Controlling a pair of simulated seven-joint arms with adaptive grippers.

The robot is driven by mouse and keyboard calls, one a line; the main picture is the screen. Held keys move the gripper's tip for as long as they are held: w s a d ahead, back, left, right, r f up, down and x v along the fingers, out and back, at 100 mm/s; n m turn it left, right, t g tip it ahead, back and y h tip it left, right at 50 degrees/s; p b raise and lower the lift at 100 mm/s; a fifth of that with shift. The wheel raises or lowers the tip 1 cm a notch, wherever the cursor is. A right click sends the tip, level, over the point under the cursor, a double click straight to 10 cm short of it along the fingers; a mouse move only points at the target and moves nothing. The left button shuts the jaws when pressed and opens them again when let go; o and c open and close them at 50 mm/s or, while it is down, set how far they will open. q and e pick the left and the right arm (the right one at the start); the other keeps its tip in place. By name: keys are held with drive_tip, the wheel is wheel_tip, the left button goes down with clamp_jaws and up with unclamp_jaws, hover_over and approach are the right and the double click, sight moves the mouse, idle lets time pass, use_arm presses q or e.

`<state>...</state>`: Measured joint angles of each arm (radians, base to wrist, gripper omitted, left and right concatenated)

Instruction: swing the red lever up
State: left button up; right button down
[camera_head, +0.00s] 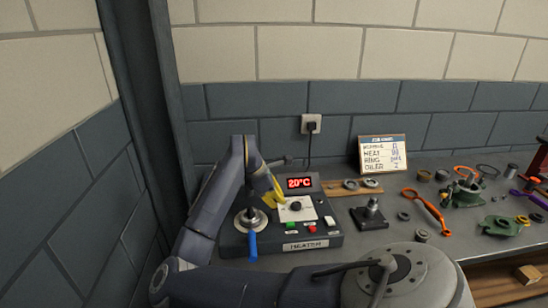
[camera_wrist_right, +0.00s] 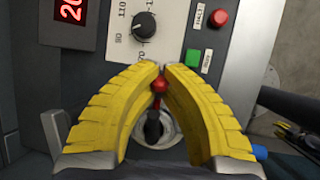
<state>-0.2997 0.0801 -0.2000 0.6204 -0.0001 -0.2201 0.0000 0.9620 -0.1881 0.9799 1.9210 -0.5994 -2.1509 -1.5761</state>
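The red lever has a red ball knob (camera_wrist_right: 160,86) on a dark stem that rises from a round silver base. That base (camera_head: 250,221) sits on the left part of the heater (camera_head: 307,243). My right gripper (camera_head: 279,197) is above the heater, left of its dial. Its yellow fingers (camera_wrist_right: 163,68) come nearly together at the tips, with the red knob between them; they look shut on it. In the head view the fingers seem to hide the knob. A dark part with yellowish edges (camera_wrist_right: 290,132) at the right of the wrist view may be my left gripper; its state is unclear.
The heater has a 20°C display (camera_head: 299,183), a dial (camera_head: 295,207), a green button (camera_head: 291,226) and a red button (camera_head: 312,229). A blue handle (camera_head: 252,247) is at its front left. An orange wrench (camera_head: 427,208) and several metal parts lie on the bench to the right.

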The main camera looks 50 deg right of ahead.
drive_tip(key=t+y, duration=0.2)
drive_tip(key=s+d+t+y, duration=0.1)
drive_tip(key=shift+f, duration=0.25)
drive_tip(key=shift+s+d+f+m+t+y, duration=0.15)
drive_tip(key=shift+s+d+f+t+y, duration=0.1)
drive_tip(key=shift+t+y, duration=0.3)
drive_tip(key=shift+s+d+f+m+t+y, duration=0.1)
drive_tip(key=shift+f+m+t+y, duration=0.1)
drive_tip(key=shift+t+y, duration=0.35)
drive_tip(key=c, duration=1.3)
unclamp_jaws()
drive_tip(key=shift+r, duration=0.1)
drive_tip(key=v, duration=1.1)
drive_tip(key=shift+s+d+r, duration=0.15)
drive_tip(key=shift+s+r, duration=0.15)
drive_tip(key=shift+r, duration=0.05)
drive_tip(key=shift+d, duration=0.1)
